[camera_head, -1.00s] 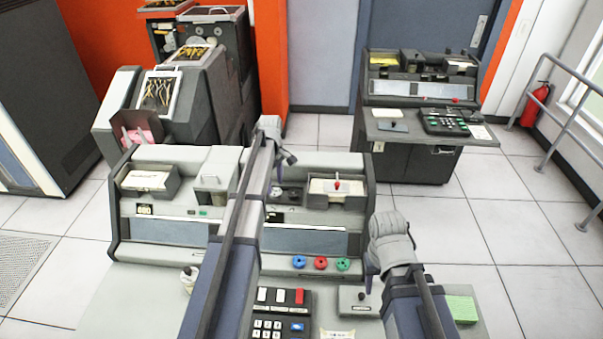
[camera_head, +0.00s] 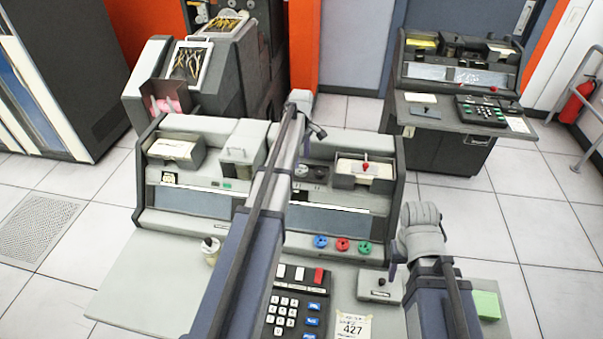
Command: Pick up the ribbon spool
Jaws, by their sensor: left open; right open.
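Three small round pieces with dark centres sit in a row at the front of the desk machine: a blue one (camera_head: 320,241), a red one (camera_head: 342,244) and a green one (camera_head: 364,248). They look spool-like, but I cannot tell whether any is the ribbon spool. My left gripper (camera_head: 318,131) is open over the back of the machine, beyond this row, and looks empty. My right gripper (camera_head: 393,271) is open to the right of the row, above the desk's right part. Its fingers are small and partly hidden by its own wrist.
The desk machine (camera_head: 180,200) has raised trays. In front are a keypad (camera_head: 288,310), a card marked 427 (camera_head: 352,325), a small grey box (camera_head: 379,288), a pale cup (camera_head: 211,252) and a green pad (camera_head: 487,305).

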